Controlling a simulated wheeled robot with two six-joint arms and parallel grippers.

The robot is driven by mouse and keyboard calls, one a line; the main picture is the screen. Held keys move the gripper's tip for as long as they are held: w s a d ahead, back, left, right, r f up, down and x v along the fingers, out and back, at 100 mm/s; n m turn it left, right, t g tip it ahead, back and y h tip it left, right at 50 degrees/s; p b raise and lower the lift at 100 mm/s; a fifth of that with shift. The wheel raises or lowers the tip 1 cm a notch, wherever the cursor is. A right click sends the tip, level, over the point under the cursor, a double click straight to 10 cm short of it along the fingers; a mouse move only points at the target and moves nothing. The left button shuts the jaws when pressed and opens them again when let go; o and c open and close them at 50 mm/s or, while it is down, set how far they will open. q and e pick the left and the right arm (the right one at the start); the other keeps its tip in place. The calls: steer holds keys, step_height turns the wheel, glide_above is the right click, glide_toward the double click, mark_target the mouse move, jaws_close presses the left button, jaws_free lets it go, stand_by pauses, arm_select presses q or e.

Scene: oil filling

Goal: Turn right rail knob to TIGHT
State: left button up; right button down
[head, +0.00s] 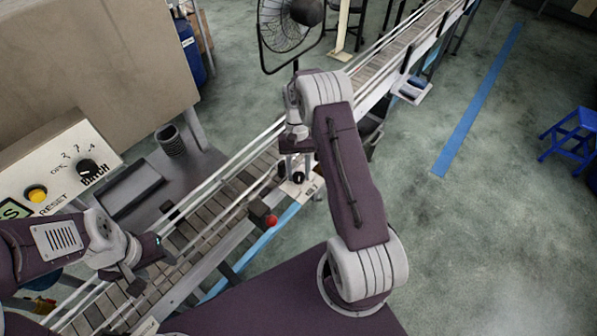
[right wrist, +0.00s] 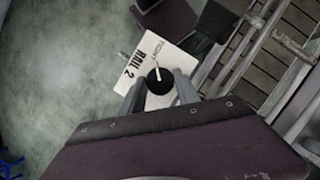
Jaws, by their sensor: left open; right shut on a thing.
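The right rail knob (right wrist: 160,83) is a round black knob with a white pointer line. It sits on a white plate (right wrist: 146,64) marked "RAIL 2", with a small word that looks like TIGHT along its upper edge. The pointer points up toward that small word; I cannot tell whether it lines up exactly. My right gripper (right wrist: 160,92) has one finger on each side of the knob and is shut on it. In the head view the knob (head: 298,177) shows just below the right gripper (head: 296,160). My left gripper (head: 158,248) is open and empty over the conveyor.
The slatted conveyor (head: 190,228) with metal rails runs diagonally from lower left to upper right. A red ball-shaped knob (head: 271,220) is on its near side. A control panel (head: 62,165) stands at the left, a fan (head: 290,30) at the back.

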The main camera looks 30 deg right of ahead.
steer(key=c, duration=0.9)
jaws_free()
steer(key=b+v, duration=0.2)
steer(key=v, duration=0.7)
steer(key=shift+w+r, duration=0.1)
